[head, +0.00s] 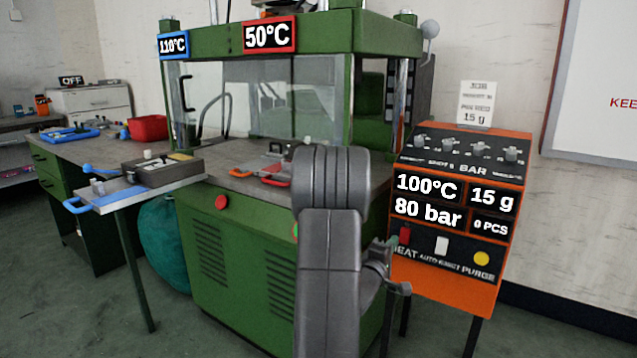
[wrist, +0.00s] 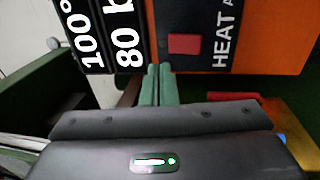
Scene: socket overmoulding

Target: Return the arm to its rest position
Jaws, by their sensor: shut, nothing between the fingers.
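My grey arm rises in the middle of the head view, in front of the green press (head: 250,270). My gripper (wrist: 157,72) shows in the wrist view with its two greenish fingers together and nothing between them. The fingers point at the orange control panel (head: 450,282), just beside the red HEAT button (wrist: 184,44). I cannot tell whether they touch the panel. In the head view the gripper is mostly hidden behind my arm, at the panel's left edge. The panel reads 100°C, 80 bar, 15 g and 0 PCS.
A clear guard (head: 250,98) stands over the press bed, where a red-handled mould part (head: 272,172) lies. At left are a side table with a blue-handled tray (head: 113,200), a workbench with a red bin (head: 148,128), and a teal bag (head: 163,245). Floor at front left is clear.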

